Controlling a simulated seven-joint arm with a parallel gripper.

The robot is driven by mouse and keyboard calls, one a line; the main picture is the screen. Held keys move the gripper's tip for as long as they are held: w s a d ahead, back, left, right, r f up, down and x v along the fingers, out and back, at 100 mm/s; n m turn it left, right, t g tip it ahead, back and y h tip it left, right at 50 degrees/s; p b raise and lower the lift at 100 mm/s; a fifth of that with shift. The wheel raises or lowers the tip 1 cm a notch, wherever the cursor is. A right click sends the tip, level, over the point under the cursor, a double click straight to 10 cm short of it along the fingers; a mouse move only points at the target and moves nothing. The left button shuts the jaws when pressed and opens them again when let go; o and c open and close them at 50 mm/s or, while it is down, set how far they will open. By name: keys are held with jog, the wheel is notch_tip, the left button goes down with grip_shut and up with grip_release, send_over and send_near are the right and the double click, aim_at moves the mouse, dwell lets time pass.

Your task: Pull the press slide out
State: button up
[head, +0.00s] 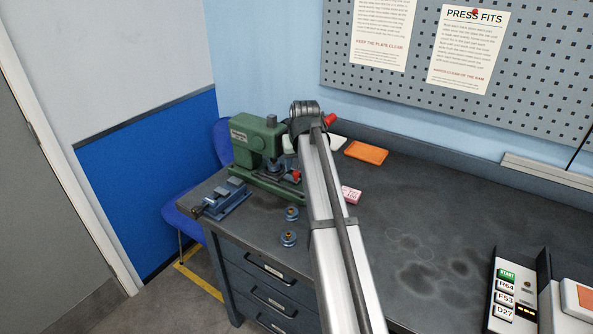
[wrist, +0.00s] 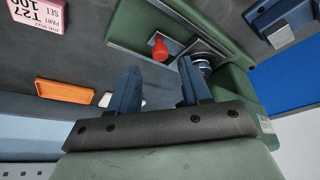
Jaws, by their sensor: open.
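The green press (head: 258,148) stands at the back left of the bench. Its slide, a flat metal plate (wrist: 142,52) with a red knob (wrist: 158,48), sits low in the press base beside the shiny ram (wrist: 204,64). The red knob also shows in the head view (head: 296,175). My gripper (wrist: 158,78) is open, its two dark blue fingers apart. In the wrist view the knob appears just beyond the gap between the fingertips, with nothing between them. I cannot tell the exact distance. In the head view my arm hides the fingers.
A blue vise (head: 224,197) stands in front of the press, near the bench's left edge. Two small round parts (head: 291,213) lie nearby. A pink label block (head: 350,195) and an orange tray (head: 366,153) lie right of the press. The bench middle is clear.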

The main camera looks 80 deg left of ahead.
aim_at(296, 172)
jog(key=shift+x, duration=2.4)
grip_shut()
